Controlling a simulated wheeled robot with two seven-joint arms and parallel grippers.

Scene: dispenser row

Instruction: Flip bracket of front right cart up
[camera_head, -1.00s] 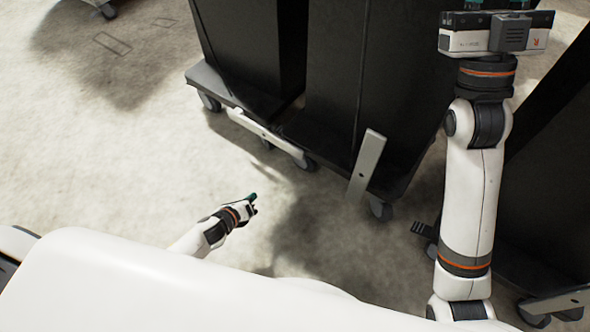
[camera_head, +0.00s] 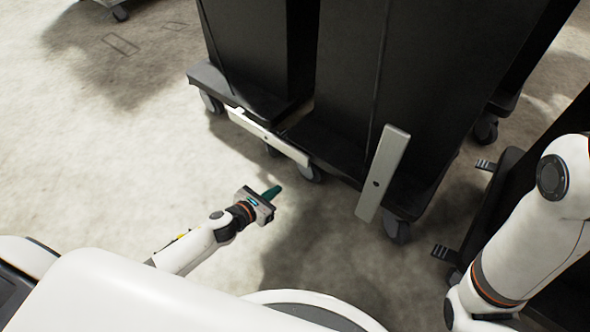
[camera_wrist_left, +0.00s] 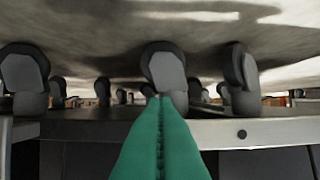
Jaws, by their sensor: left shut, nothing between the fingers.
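Two black carts stand side by side on casters. The right one (camera_head: 430,75) has a flat grey metal bracket (camera_head: 384,172) that stands up at a slant, with one dark hole. A second pale bracket bar (camera_head: 268,136) lies low along the front edge of the left cart (camera_head: 250,40). My left gripper (camera_head: 270,194) is shut and empty over the floor, in front of the low bar and apart from it. In the left wrist view its green fingertips (camera_wrist_left: 160,110) overlap a pale bar with a dark hole (camera_wrist_left: 262,134); contact cannot be told. My right gripper is out of view.
Casters show under the carts (camera_head: 398,230). Another black cart base (camera_head: 500,195) with small foot pedals stands at the right, partly behind my right arm. Open concrete floor (camera_head: 110,150) lies to the left. The wrist view shows several casters (camera_wrist_left: 165,70).

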